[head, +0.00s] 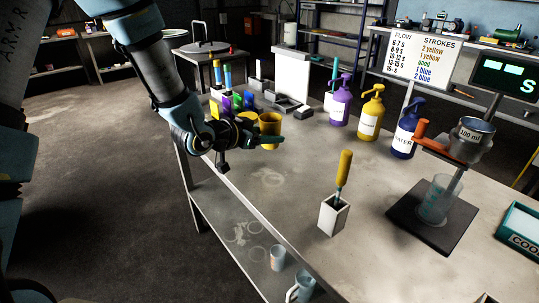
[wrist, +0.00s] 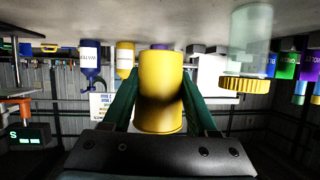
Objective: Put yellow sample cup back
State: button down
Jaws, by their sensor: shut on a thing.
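The yellow sample cup (head: 270,124) is held upright above the left part of the bench in the head view. My gripper (head: 270,140) is shut on it, with a green finger showing along the cup's side. In the wrist view, which is upside down, the yellow cup (wrist: 160,90) fills the middle between the two green fingers of my gripper (wrist: 160,108). The cup's inside is not visible.
Behind my gripper stand small coloured containers (head: 238,101) and grey trays (head: 287,106). Purple (head: 341,104), yellow (head: 370,118) and blue (head: 406,133) pump bottles stand further right. A yellow-handled tool stands in a white holder (head: 333,216). The bench front between is clear.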

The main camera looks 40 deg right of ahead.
aim_at(268, 166)
jog(key=shift+f+p, duration=0.6)
jog(key=shift+f, duration=2.55)
jog(key=shift+f, duration=0.1)
jog(key=shift+c, duration=0.9)
grip_release()
